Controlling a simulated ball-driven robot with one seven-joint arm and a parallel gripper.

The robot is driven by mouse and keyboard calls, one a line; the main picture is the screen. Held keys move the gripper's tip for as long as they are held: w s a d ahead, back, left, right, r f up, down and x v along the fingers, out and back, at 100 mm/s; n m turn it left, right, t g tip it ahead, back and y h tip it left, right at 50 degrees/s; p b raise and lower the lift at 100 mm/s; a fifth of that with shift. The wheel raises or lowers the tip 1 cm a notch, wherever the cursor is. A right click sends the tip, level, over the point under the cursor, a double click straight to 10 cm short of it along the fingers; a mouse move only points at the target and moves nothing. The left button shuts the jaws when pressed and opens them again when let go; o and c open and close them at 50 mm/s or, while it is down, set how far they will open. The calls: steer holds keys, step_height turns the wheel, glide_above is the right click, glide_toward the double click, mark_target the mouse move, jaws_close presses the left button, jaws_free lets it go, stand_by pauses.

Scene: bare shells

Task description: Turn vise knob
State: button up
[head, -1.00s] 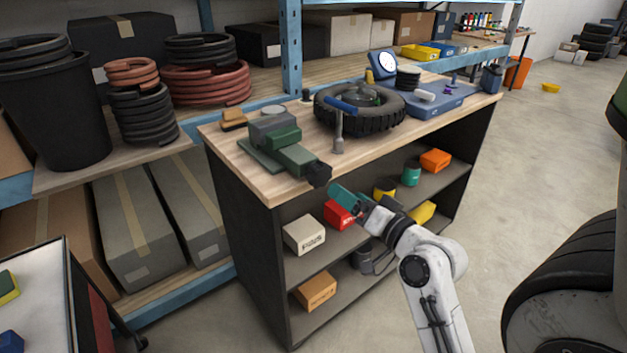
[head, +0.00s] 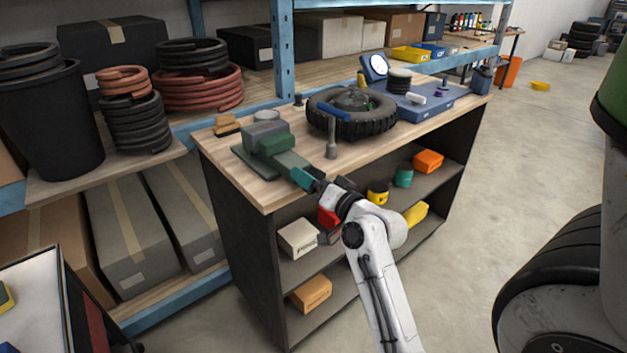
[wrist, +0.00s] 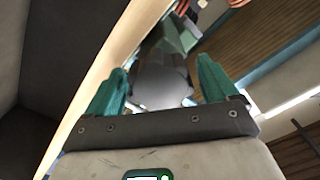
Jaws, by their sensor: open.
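The green vise (head: 268,148) stands on the workbench near its front left corner. Its dark knob, at the end facing me, is mostly hidden behind my gripper (head: 305,177) in the head view. In the wrist view the grey knob (wrist: 160,82) lies between the two teal fingers of my gripper (wrist: 162,76), with gaps visible on both sides. The green vise body (wrist: 182,38) shows just beyond it. My gripper is open around the knob; I cannot tell whether a finger touches it.
The wooden workbench (head: 375,146) also holds a tire (head: 352,123), a blue-handled tool (head: 331,140) close to the vise's right, and a blue scale (head: 430,103). Shelves below hold boxes, including a white box (head: 298,239). Open floor lies to the right.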

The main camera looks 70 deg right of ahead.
steer(key=c, duration=1)
steer(key=shift+m+p, duration=0.4)
steer(key=shift+p, duration=0.1)
steer(key=shift+r+m+p, duration=0.15)
steer(key=shift+m+p, duration=0.8)
steer(key=shift+m, duration=0.15)
steer(key=m+p, duration=0.3)
steer(key=shift+m, duration=0.3)
steer(key=m+p, duration=0.4)
steer(key=m, duration=0.1)
steer(key=shift+f+m, duration=0.25)
steer(key=shift+m, duration=0.15)
